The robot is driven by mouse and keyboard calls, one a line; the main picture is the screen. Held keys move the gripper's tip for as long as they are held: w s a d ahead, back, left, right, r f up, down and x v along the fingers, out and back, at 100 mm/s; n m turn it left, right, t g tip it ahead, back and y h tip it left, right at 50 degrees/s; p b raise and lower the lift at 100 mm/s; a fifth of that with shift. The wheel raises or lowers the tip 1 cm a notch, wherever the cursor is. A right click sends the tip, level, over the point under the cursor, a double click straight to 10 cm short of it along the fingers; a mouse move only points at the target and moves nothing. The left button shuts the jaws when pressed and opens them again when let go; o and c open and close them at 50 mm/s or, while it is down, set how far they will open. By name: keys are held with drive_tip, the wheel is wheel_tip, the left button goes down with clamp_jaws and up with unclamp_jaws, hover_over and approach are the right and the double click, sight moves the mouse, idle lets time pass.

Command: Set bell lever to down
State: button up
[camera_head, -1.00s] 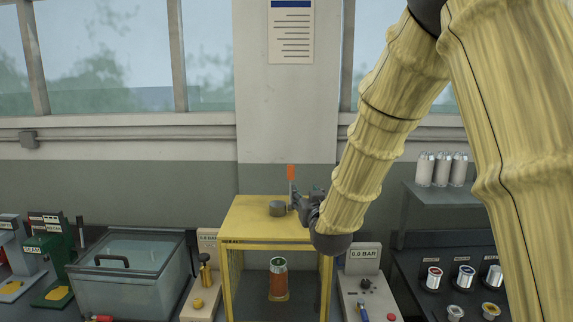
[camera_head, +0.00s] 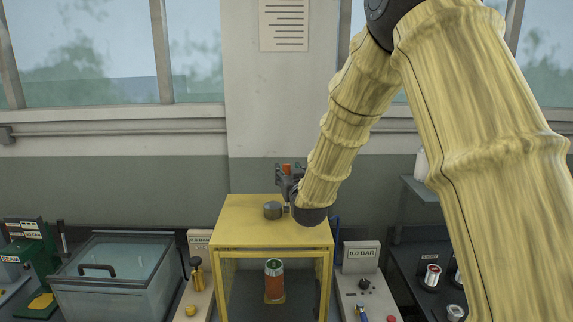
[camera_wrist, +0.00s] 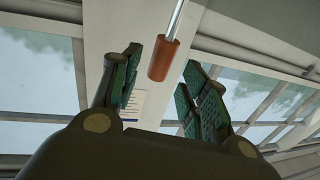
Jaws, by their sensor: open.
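The lever has an orange handle (camera_head: 287,167) and stands up behind the top of a yellow-framed enclosure (camera_head: 235,240). In the wrist view its handle (camera_wrist: 163,58) and thin metal rod (camera_wrist: 175,20) show between the fingers of my gripper (camera_wrist: 160,78). The fingers are open, one on each side of the handle, with visible gaps; I cannot tell the depth. In the head view my gripper (camera_head: 286,180) is at the handle and hides most of the lever.
A glass-walled tank (camera_head: 118,270) is at left. My arm covers much of the right side.

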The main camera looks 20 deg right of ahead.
sight(287, 170)
drive_tip(key=shift+w+d+r+p, duration=0.15)
drive_tip(key=shift+w+p, duration=0.1)
drive_tip(key=shift+w, duration=0.25)
drive_tip(key=shift+w+r+p, duration=0.1)
drive_tip(key=shift+w+p, duration=0.1)
drive_tip(key=shift+w, duration=0.25)
drive_tip(key=shift+w+f+p, duration=0.2)
drive_tip(key=shift+w+p, duration=0.15)
drive_tip(key=shift+w, duration=0.6)
clamp_jaws()
